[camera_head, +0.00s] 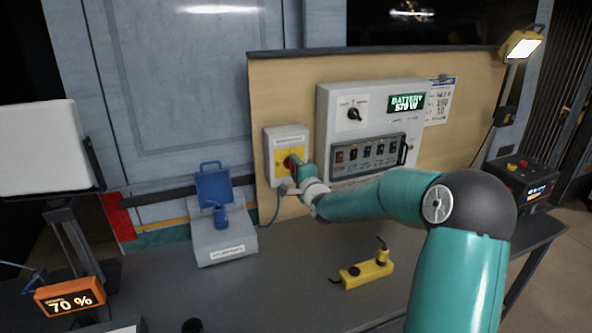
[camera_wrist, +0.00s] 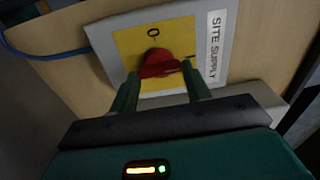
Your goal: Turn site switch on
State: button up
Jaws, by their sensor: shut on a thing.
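The site switch is a light grey box (camera_head: 270,140) on the wooden board, with a yellow plate and a red rotary knob (camera_wrist: 158,61). In the wrist view its label (camera_wrist: 214,47) reads SITE SUPPLY, and an "O" mark stands above the knob. The knob's bar lies roughly crosswise in that view, pointing towards a dark mark at the right of the plate. My gripper (camera_wrist: 163,76) is shut on the red knob, one green finger at each side. In the head view my gripper (camera_head: 294,166) covers part of the knob.
A grey panel (camera_head: 330,110) with a battery display and a row of switches is right of the switch box. A blue padlock-like item (camera_head: 221,215) stands on a grey box below left. A yellow block (camera_head: 366,274) lies on the dark table (camera_head: 290,290).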

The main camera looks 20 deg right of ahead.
jog(key=shift+m, duration=0.3)
jog(key=o, duration=1)
jog(key=shift+c, duration=0.2)
jog(key=shift+s, duration=0.15)
jog(key=s, duration=1.3)
jog(key=shift+s, duration=0.3)
